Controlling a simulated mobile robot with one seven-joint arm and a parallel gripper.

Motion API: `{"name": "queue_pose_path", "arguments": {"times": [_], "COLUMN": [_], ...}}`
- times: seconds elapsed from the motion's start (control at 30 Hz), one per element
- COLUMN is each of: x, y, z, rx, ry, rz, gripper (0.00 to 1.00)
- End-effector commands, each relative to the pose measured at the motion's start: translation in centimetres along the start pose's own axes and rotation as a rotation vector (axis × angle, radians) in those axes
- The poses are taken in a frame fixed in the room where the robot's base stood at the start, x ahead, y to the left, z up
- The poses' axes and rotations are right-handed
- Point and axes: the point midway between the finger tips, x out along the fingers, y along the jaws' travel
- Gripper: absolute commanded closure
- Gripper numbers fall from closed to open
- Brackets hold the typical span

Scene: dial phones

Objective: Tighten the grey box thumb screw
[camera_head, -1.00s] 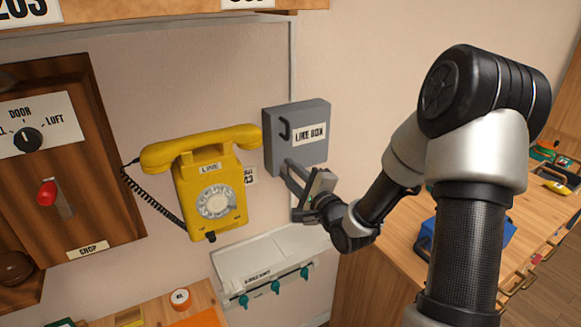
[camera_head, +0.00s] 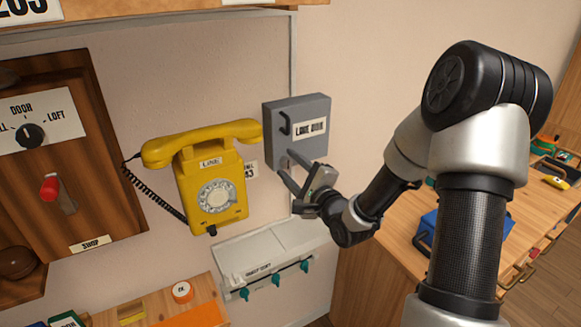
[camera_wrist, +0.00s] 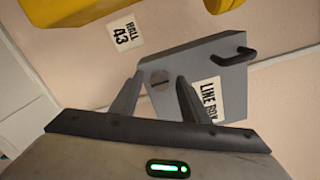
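The grey box (camera_head: 312,108) labelled "LINE BOX" hangs on the wall to the right of the yellow phone; it also shows in the wrist view (camera_wrist: 212,58). Its thumb screw (camera_wrist: 160,77), a round grey disc with a dark slot, is on the box face near a corner. My gripper (camera_wrist: 156,90) is open, with one finger on each side of the screw in the wrist view; I cannot tell whether the fingertips touch the box. In the head view my gripper (camera_head: 292,168) is at the lower part of the box, and the screw is hard to make out there.
The yellow phone (camera_head: 212,190) with its dial and cord is left of the box. A white unit with teal knobs (camera_head: 262,262) is below. A wooden bench (camera_head: 400,240) with a blue box (camera_head: 470,235) stands right. A dark handle (camera_wrist: 238,52) protrudes from the box.

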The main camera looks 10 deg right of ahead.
Motion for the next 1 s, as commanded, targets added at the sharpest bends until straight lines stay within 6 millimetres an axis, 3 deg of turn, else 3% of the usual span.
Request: {"name": "queue_pose_path", "arguments": {"times": [0.27,0.47,0.77,1.0], "x": [-0.8,-4.4,-12.0,-13.0], "y": [0.0,0.0,-0.4,-0.9], "z": [-0.1,-0.2,0.0,0.1], "rx": [-0.001,-0.001,0.004,0.007], "ry": [0.002,0.005,0.007,0.001], "rz": [0.002,0.001,0.001,0.005], "gripper": [0.58,0.58,0.58,0.58]}}
